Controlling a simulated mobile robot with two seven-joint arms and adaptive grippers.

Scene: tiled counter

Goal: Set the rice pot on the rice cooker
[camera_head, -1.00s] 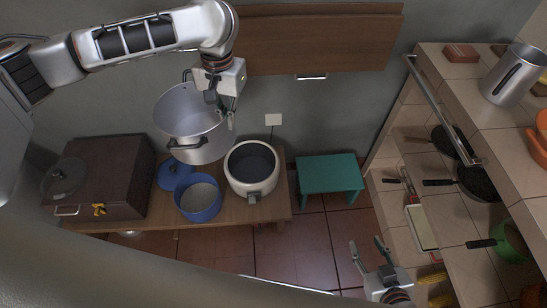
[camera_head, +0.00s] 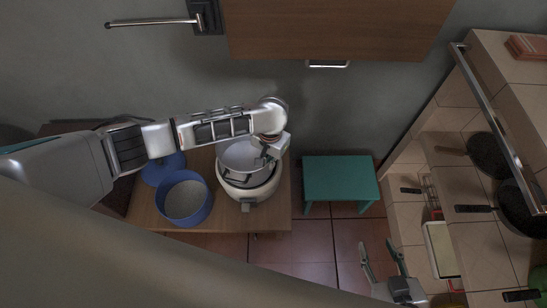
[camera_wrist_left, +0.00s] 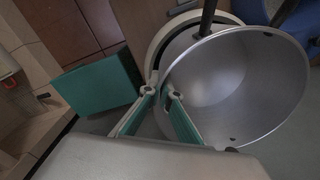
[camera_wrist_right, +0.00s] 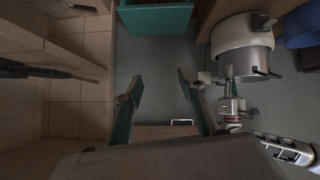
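The rice pot (camera_head: 238,157) is a grey metal pot with dark handles. In the head view it overlaps the white rice cooker (camera_head: 262,194) and sits a little towards the wall. Its wall (camera_wrist_right: 240,59) stands out above the cooker (camera_wrist_right: 235,33) in the right wrist view; I cannot tell whether they touch. My left gripper (camera_head: 266,151) is at the pot's rim; in the left wrist view its fingertips (camera_wrist_left: 161,92) straddle the rim of the tilted-looking pot (camera_wrist_left: 245,80). My right gripper (camera_head: 382,260) is open and empty, away to the right.
A blue pot (camera_head: 184,199) stands left of the cooker, with a blue lid (camera_head: 160,172) behind it on the wooden table (camera_head: 222,216). A teal stool (camera_head: 340,180) stands to the right. A wooden cabinet (camera_head: 335,30) hangs above. Tiled shelves with pans (camera_head: 488,155) are at far right.

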